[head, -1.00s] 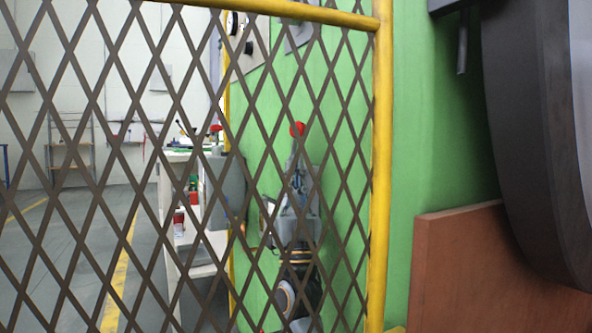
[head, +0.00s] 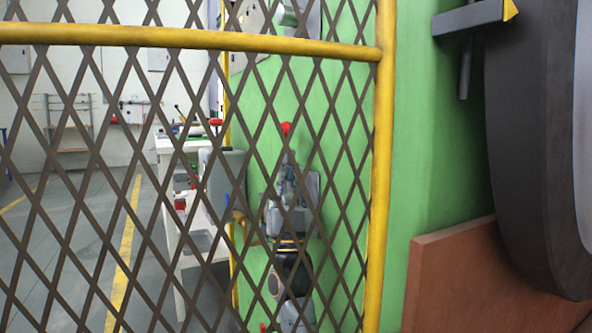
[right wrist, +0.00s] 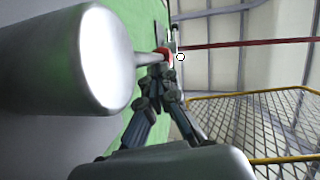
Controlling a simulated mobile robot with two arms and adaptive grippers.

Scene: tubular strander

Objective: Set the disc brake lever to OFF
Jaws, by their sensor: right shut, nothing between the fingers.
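A red ball knob (head: 285,128) shows behind the mesh in the head view, in front of a green panel. It also shows in the right wrist view (right wrist: 163,54), on a short pale rod beside a large grey cylinder (right wrist: 70,60). I take it for the brake lever's knob; no OFF marking is readable. My right gripper (head: 288,165) is just below the knob in the head view, partly hidden by mesh. In the right wrist view its dark fingers (right wrist: 156,78) are together, close to the knob; I cannot tell whether they touch it. My left gripper is not in view.
A yellow-framed mesh guard (head: 381,180) stands between the head camera and my right gripper. A large dark wheel (head: 520,150) and a brown board (head: 455,275) are at the right. A white workbench (head: 180,240) stands behind the mesh, with open floor to its left.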

